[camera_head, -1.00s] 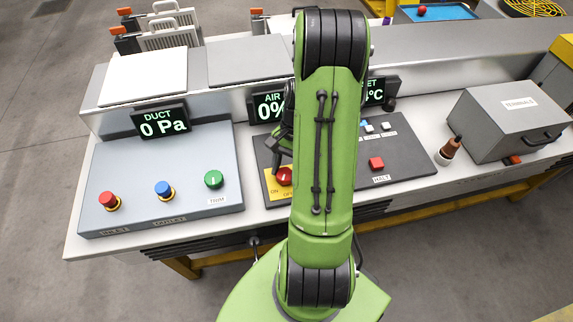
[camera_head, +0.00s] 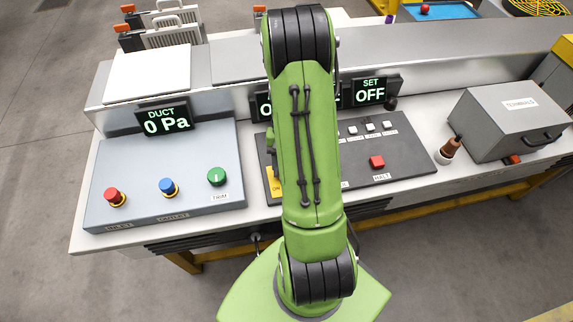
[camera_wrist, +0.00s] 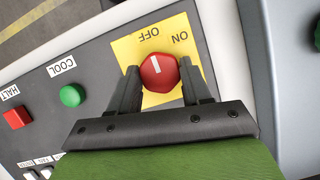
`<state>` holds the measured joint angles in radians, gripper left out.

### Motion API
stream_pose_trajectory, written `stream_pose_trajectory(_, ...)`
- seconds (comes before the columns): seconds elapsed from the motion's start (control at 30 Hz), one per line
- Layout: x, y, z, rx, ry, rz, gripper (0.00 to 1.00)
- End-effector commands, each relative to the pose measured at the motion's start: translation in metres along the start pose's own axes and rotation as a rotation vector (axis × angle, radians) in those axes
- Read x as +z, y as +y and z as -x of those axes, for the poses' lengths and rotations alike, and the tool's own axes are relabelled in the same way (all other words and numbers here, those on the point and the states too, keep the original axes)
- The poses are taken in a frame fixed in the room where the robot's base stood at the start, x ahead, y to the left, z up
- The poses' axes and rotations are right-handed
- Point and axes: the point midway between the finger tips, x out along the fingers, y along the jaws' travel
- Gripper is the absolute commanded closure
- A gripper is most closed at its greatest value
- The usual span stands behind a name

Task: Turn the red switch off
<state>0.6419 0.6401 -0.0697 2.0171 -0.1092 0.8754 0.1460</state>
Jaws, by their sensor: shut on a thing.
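The red switch (camera_wrist: 160,74) is a round knob with a white line, on a yellow plate (camera_wrist: 128,50) marked ON and OFF. In the wrist view the line points toward the OFF word. My gripper (camera_wrist: 159,77) is shut on the knob, with one dark finger on each side of it. In the head view my arm hides the switch and the gripper, and only a sliver of the yellow plate (camera_head: 272,186) shows. The SET display (camera_head: 370,91) reads OFF.
A green COOL button (camera_wrist: 72,96) and a red HALT button (camera_head: 377,162) share the dark panel. Left is a grey panel with red, blue and green knobs (camera_head: 216,176) and a DUCT display (camera_head: 164,121). A grey TERMINALS box (camera_head: 505,125) stands right.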

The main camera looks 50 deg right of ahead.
Motion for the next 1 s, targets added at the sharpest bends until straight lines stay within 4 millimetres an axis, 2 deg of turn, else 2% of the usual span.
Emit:
stream_pose_trajectory(0.27,-0.001,0.000,0.001,-0.001,0.004,0.003,0.82)
stream_pose_trajectory(0.3,-0.001,0.000,0.001,-0.001,0.004,0.003,0.51)
stream_pose_trajectory(0.47,-0.001,0.000,0.001,-0.001,0.003,0.002,0.26)
stream_pose_trajectory(0.77,0.000,0.000,0.003,-0.001,0.002,0.001,0.26)
stream_pose_trajectory(0.87,0.000,0.000,0.018,-0.001,0.004,0.001,0.26)
stream_pose_trajectory(1.0,0.000,0.000,0.058,-0.001,0.007,0.001,0.26)
